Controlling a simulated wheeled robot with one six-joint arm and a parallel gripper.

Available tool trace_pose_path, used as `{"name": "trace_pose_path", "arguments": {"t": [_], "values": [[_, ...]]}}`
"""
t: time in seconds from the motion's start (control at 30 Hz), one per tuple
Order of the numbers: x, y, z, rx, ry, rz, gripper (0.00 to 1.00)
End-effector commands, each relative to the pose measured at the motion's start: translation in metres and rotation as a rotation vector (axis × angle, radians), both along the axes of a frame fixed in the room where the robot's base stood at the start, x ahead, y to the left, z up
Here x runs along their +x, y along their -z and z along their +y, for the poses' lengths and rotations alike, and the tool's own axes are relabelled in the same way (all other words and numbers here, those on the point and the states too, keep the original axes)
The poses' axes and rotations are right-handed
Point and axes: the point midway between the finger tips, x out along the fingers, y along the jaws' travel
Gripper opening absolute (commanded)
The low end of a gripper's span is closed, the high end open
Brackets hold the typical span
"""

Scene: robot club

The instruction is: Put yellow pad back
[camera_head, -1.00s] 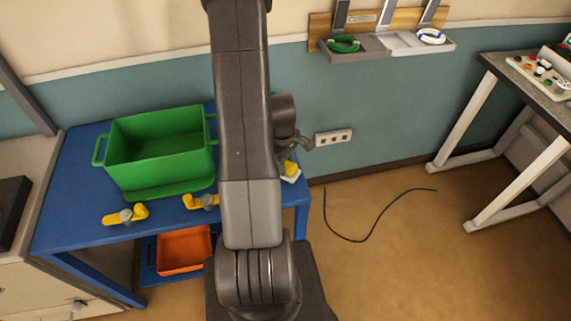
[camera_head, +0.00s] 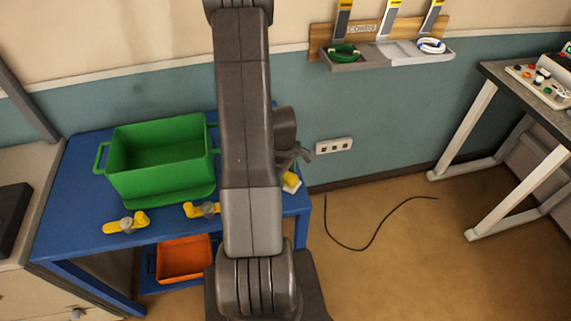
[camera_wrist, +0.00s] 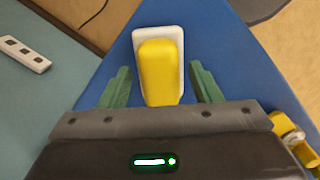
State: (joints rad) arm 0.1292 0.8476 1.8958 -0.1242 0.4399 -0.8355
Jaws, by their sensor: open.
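The yellow pad (camera_wrist: 158,70) has a white base and lies on the right end of the blue table. In the wrist view it sits between the green fingers of my gripper (camera_wrist: 164,88), which are open with a gap on each side. In the head view the pad (camera_head: 291,182) shows just right of my arm, below my gripper (camera_head: 297,158). The gripper is partly hidden behind my arm there. I cannot tell how far the fingertips are above the table.
A green bin (camera_head: 160,180) stands on the blue table (camera_head: 75,200). Yellow-handled clamps (camera_head: 127,222) lie along its front edge. An orange bin (camera_head: 184,260) is below. A wall rack (camera_head: 390,58) holds cable coils. A black cable (camera_head: 372,240) lies on open floor.

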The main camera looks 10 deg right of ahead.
Motion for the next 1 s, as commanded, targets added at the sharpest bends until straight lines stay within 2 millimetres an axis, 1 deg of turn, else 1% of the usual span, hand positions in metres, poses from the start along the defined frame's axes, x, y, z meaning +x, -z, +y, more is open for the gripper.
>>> {"name": "trace_pose_path", "arguments": {"t": [0.17,0.5,0.7,0.83,1.0], "values": [[0.002,-0.019,0.001,-0.001,0.001,-0.005,0.57],[0.005,-0.076,0.004,0.0,0.0,-0.006,0.57],[0.006,-0.104,0.005,-0.001,0.0,-0.005,0.57],[0.006,-0.114,0.005,-0.001,0.0,-0.004,0.57],[0.005,-0.119,0.006,-0.001,0.0,-0.001,0.57]]}}
